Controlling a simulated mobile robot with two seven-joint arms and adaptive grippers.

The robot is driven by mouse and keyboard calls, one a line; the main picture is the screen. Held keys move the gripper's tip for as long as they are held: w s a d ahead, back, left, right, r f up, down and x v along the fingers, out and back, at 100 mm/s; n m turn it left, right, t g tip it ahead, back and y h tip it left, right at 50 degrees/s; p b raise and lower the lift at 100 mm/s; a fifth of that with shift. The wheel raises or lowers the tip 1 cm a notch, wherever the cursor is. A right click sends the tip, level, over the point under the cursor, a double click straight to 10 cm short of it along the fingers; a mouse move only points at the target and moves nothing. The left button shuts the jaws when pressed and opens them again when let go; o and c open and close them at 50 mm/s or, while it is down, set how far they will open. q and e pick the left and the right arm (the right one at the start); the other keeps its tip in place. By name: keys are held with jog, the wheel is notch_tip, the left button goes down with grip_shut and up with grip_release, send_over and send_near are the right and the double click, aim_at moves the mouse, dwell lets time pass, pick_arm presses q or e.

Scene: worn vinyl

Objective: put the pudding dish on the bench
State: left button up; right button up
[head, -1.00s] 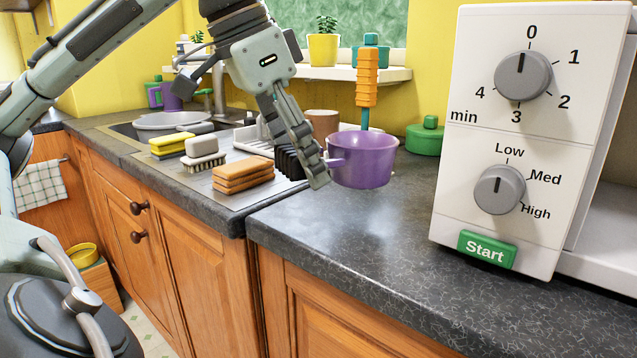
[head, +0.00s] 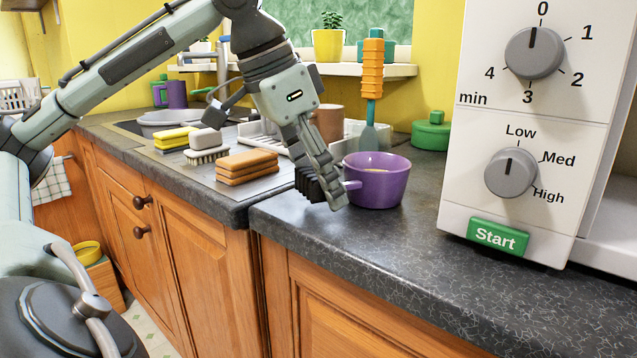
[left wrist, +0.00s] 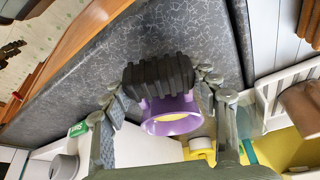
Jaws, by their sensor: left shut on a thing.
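The pudding dish (head: 376,187) is a purple round pot with yellowish content inside and a black ribbed handle (head: 306,184). It is upright at the worktop in front of the microwave's left side; its base looks at or very close to the surface. My left gripper (head: 326,190) is shut on the handle, left of the bowl. In the left wrist view the ribbed handle (left wrist: 158,76) lies between the fingers, with the purple dish (left wrist: 160,108) just beyond. The bench, a dark speckled worktop (head: 370,250), is partly hidden by the gripper and dish. My right gripper is out of view.
A white microwave (head: 530,130) with dials stands close on the right. A green lidded pot (head: 431,134) and an orange-handled tool (head: 372,75) are behind the dish. Orange sponges (head: 247,166) and a brush (head: 206,154) lie left. The worktop front is clear.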

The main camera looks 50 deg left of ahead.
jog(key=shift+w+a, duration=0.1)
pick_arm(q)
jog(key=o, duration=1.7)
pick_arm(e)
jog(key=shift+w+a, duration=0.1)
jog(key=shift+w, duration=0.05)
pick_arm(q)
jog(key=shift+s+r, duration=0.1)
jog(key=shift+r, duration=0.2)
jog(key=p+v, duration=0.4)
jog(key=v, duration=0.7)
jog(key=shift+s+r, duration=0.1)
jog(key=shift+r, duration=0.1)
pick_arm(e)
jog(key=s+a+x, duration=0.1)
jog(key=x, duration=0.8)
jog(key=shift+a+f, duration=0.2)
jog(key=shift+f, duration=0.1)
